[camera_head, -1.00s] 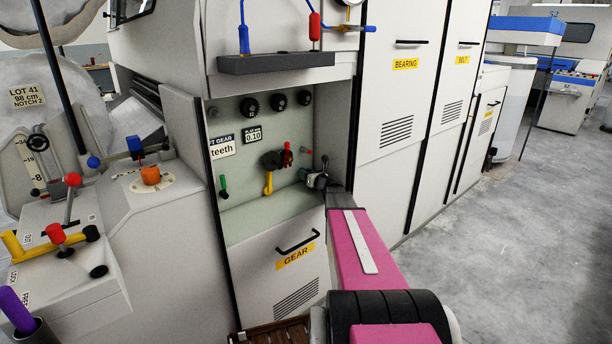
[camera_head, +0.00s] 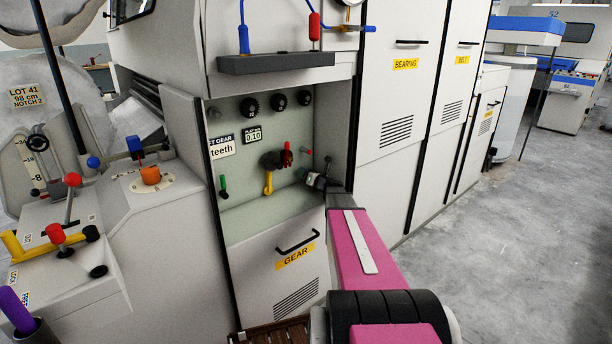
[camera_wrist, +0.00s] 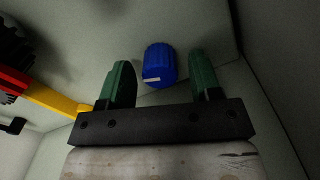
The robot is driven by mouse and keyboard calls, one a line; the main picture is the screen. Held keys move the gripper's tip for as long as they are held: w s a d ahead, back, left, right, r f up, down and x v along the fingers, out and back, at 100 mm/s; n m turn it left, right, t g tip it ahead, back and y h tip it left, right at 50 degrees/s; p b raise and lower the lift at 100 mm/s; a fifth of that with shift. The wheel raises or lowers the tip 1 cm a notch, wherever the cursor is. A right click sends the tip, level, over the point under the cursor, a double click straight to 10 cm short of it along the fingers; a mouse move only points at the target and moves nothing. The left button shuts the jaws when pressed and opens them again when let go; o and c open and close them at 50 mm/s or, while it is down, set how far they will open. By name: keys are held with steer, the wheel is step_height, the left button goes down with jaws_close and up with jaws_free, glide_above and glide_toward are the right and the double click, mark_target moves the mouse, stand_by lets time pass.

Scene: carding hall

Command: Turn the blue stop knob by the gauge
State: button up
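A ribbed blue knob (camera_wrist: 159,66) with a pale mark on its front sits on the pale back wall in the wrist view. My gripper (camera_wrist: 161,82) is open, with one green finger on each side of the knob's line and visible gaps to both. I cannot tell whether the fingertips reach around it in depth. In the head view my gripper (camera_head: 303,176) is inside the recess above the GEAR door, at its right side; the blue knob does not show there. A small display reading 0.10 (camera_head: 252,135) is on the recess wall.
Left of my gripper are a red handle (camera_head: 287,155), a yellow lever (camera_head: 268,183) and a green lever (camera_head: 223,187). Black knobs (camera_head: 277,103) line the recess top. The recess's right side wall is close to my arm. The floor (camera_head: 500,220) to the right is clear.

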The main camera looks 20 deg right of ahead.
steer(key=v, duration=1.1)
steer(key=shift+w+a, duration=0.1)
steer(key=shift+w, duration=0.1)
steer(key=w+n, duration=0.1)
steer(key=w+a+n, duration=0.1)
steer(key=n, duration=0.1)
steer(key=w+n, duration=0.2)
steer(key=shift+a, duration=0.35)
steer(key=x, duration=0.7)
steer(key=shift+w, duration=0.15)
steer(key=c, duration=0.9)
